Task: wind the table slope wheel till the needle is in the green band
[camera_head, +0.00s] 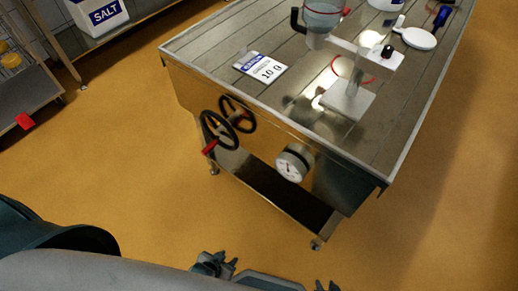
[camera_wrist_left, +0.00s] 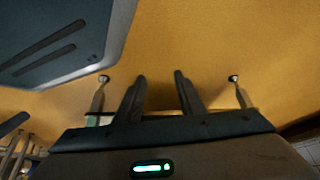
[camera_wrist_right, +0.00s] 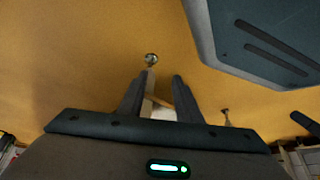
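The slope wheel (camera_head: 219,130), black with a red handle (camera_head: 209,147), is on the front panel of the steel table (camera_head: 190,62). A similar dark ring behind it looks like its reflection in the shiny panel. A round white gauge (camera_head: 295,163) is right of the wheel. Its needle and green band are too small to read. My left gripper (camera_head: 229,262) is open and empty at the bottom of the head view, below and apart from the wheel; its fingers show in the left wrist view (camera_wrist_left: 160,85). My right gripper (camera_head: 326,286) is partly cut off; the right wrist view (camera_wrist_right: 160,85) shows it open and empty.
On the table are a price card (camera_head: 260,67), a white stand (camera_head: 348,98) with a jug, and a white round scoop (camera_head: 418,38). A salt box (camera_head: 98,12) and a rack with a red item (camera_head: 25,121) are at left. Orange floor (camera_head: 130,160) is clear before the table.

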